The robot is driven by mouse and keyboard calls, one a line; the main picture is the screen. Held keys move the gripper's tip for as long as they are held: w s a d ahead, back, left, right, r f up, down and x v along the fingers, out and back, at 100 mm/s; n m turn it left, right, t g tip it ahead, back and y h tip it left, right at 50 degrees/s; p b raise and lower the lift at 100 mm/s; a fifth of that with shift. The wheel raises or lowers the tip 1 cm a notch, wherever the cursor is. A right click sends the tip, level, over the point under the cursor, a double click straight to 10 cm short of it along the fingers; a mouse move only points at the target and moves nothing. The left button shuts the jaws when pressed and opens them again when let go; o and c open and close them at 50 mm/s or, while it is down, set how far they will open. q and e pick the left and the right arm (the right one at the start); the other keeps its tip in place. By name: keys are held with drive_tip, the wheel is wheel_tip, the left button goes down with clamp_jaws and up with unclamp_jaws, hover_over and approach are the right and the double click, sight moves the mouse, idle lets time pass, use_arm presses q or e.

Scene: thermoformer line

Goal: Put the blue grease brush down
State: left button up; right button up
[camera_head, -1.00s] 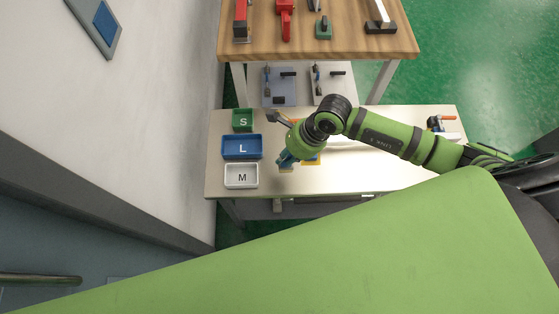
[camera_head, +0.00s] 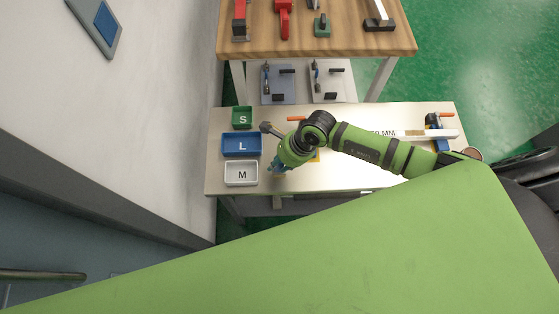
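My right gripper (camera_head: 277,166) is low over the white worktable (camera_head: 350,179), just right of the white M bin (camera_head: 241,179). A small patch of blue shows at its fingertips. It may be the blue grease brush, but my wrist hides most of it, and I cannot tell whether the fingers are open or shut on it. My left gripper is not in view.
The blue L bin (camera_head: 241,151) and green S bin (camera_head: 242,112) stand behind the M bin. A yellow item (camera_head: 316,156) is partly hidden beside my wrist. An orange handle (camera_head: 297,118) lies behind my arm. A wooden bench (camera_head: 345,40) with tools stands beyond.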

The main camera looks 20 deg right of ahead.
drive_tip(key=shift+r, duration=0.1)
drive_tip(key=shift+r, duration=0.2)
drive_tip(key=b+v, duration=0.1)
drive_tip(key=v, duration=1)
drive_tip(key=shift+d+r+b, duration=0.25)
drive_tip(key=shift+r+b, duration=0.1)
drive_tip(key=shift+b, duration=0.05)
drive_tip(key=shift+s, duration=0.15)
